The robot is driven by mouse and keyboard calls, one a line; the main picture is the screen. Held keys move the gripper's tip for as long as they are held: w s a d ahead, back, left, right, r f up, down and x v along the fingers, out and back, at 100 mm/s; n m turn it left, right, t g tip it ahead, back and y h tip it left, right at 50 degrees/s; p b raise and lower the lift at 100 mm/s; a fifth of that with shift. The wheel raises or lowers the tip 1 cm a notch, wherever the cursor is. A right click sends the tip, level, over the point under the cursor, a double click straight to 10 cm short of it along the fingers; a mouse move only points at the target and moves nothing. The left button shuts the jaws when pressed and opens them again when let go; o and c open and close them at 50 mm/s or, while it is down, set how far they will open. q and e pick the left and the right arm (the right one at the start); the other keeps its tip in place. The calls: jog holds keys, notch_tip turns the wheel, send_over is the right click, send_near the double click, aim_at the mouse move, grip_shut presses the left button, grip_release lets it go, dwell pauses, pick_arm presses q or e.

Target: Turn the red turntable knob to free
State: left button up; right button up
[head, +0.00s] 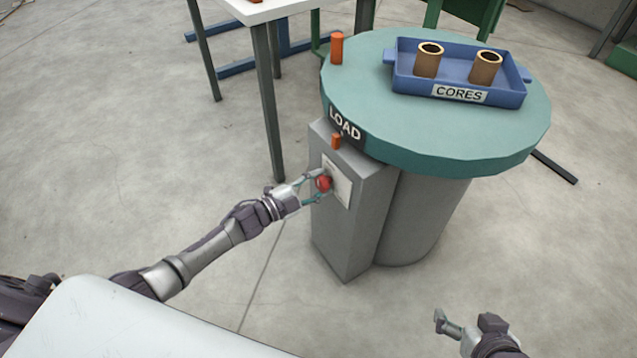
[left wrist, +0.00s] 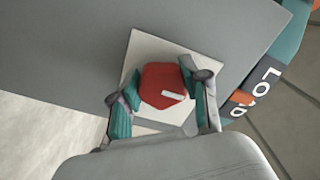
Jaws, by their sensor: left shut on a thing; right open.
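The red turntable knob (head: 324,184) sits on a white plate (head: 338,183) on the side of the grey control box (head: 352,228). My left gripper (head: 316,186) is shut on the knob, with one finger on each side of it. In the left wrist view the red knob (left wrist: 164,86) lies between the two teal fingertips of the left gripper (left wrist: 162,92). A pale bar mark on the knob's face points to the right. My right gripper (head: 447,325) is open and empty at the bottom right of the head view, away from the box.
The round teal turntable (head: 430,140) is above the box, with a LOAD label (head: 345,124) on its edge. It carries an orange peg (head: 336,48) and a blue CORES tray (head: 400,88) holding two brown cores (head: 485,68). A white-topped table (head: 262,12) stands behind left.

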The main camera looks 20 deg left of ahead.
pick_arm(q)
jog(key=o, duration=1.1)
jog(key=shift+o, duration=0.2)
jog(key=shift+s+a, duration=0.1)
jog(key=v, duration=1.1)
jog(key=shift+s+a, duration=0.25)
jog(key=shift+s, duration=0.1)
